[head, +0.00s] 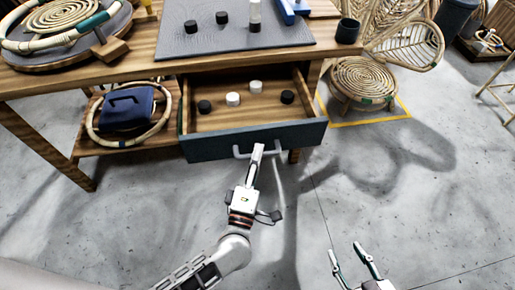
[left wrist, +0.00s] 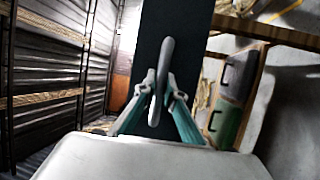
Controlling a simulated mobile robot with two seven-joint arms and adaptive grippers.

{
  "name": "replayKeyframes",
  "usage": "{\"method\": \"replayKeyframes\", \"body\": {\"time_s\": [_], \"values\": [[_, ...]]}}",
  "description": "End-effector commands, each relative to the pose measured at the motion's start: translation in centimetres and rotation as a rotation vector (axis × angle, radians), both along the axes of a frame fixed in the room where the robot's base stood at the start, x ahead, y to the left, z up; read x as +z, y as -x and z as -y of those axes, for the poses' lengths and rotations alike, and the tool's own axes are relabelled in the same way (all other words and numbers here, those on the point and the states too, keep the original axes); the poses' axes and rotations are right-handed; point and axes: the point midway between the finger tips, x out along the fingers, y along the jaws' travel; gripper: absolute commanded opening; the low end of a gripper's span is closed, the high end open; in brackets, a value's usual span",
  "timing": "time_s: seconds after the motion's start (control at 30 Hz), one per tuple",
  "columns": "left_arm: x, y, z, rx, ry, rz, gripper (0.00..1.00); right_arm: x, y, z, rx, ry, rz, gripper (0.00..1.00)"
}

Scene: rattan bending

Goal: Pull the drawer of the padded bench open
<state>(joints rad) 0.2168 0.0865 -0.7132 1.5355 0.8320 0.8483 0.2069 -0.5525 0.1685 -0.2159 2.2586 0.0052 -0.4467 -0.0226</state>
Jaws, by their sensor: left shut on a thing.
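The drawer (head: 240,117) of the wooden bench stands pulled out, with its inside showing. Its dark front panel (head: 215,146) carries a light bar handle (head: 241,154). My left gripper (head: 258,150) is at the handle and shut on it. In the left wrist view the fingers (left wrist: 159,92) close around the grey handle (left wrist: 167,60) in front of the dark drawer front (left wrist: 152,35). My right gripper (head: 355,254) is open and empty above the floor at the lower right, well apart from the drawer.
Several small black and white pieces lie in the drawer. The benchtop holds a grey mat (head: 300,38) and a rattan ring piece (head: 60,20). A blue case (head: 127,107) sits on the lower shelf. A rattan chair (head: 365,80) stands at the right. The floor (head: 420,190) in front is clear.

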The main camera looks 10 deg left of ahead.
Motion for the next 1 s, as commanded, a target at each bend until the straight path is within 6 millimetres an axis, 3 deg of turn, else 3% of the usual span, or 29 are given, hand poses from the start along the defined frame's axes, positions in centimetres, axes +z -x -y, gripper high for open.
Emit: {"method": "replayKeyframes", "body": {"time_s": [0.23,0.67,0.7,0.73,1.0], "values": [[0.04,1.09,0.45,-0.002,0.000,0.001,0.00,0.30,-0.25,-0.06,-0.002,-0.002,0.007,0.40],[0.00,1.27,0.49,-0.002,0.000,0.000,0.00,0.22,-0.22,-0.05,-0.002,-0.003,0.006,0.40],[0.00,1.27,0.48,-0.002,0.000,0.000,0.17,0.21,-0.21,-0.05,-0.002,-0.003,0.006,0.40],[0.00,1.26,0.48,-0.002,0.000,0.000,0.25,0.21,-0.21,-0.05,-0.002,-0.002,0.005,0.40],[0.01,1.24,0.42,-0.001,0.000,0.000,0.28,0.19,-0.21,-0.03,-0.003,-0.002,0.005,0.40]]}}
